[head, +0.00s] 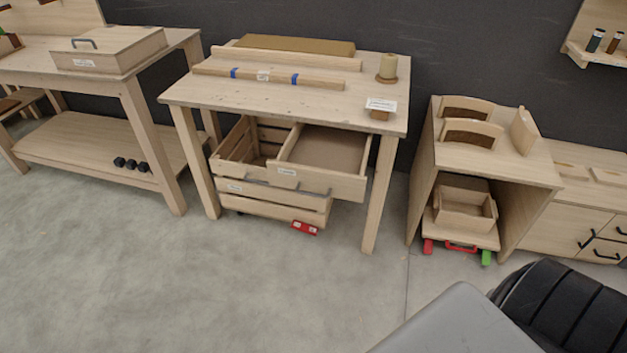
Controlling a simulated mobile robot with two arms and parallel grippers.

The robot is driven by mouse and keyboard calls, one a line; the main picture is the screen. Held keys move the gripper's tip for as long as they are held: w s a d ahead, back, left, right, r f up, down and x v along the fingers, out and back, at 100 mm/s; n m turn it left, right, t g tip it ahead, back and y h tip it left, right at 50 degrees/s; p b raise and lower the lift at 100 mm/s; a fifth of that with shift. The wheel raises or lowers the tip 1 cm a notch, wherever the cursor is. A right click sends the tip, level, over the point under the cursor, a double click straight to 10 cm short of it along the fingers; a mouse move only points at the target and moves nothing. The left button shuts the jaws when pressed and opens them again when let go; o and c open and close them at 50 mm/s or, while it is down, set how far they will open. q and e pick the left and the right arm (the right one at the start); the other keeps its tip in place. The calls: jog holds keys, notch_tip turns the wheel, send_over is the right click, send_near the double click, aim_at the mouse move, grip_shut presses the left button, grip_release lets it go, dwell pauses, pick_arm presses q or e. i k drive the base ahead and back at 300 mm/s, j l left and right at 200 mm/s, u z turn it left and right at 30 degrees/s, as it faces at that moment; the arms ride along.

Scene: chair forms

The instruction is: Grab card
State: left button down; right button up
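A small white card (381,104) with print too small to read stands at the front right corner of the middle wooden table (330,116). It sits on a small brown block (379,115). A round wooden spool-like piece (387,68) stands behind it. Neither of my grippers shows in the head view.
An open drawer (340,186) sticks out under the table, beside a slatted crate (233,150). Wooden strips with blue bands (270,78) lie on the tabletop. A cabinet with a cart (465,211) stands to the right. The floor in front (200,280) is clear.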

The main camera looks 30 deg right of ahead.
aim_at(378, 104)
jog(key=z, duration=1.5)
jog(key=i+l+u, duration=0.15)
jog(key=u, duration=0.3)
jog(key=i+l+u, duration=0.2)
jog(key=u, duration=0.2)
jog(key=i+l+u, duration=0.1)
jog(key=l+u, duration=0.2)
jog(key=u, duration=0.15)
jog(key=i+l+u, duration=0.1)
jog(key=l, duration=0.45)
jog(key=i+l, duration=0.2)
jog(key=l, duration=0.35)
jog(key=i+l+u, duration=0.15)
jog(key=l, duration=0.35)
jog(key=i+l, duration=0.1)
jog(key=l, duration=0.45)
jog(key=i+l+u, duration=0.15)
jog(key=l, duration=1)
jog(key=u, duration=0.05)
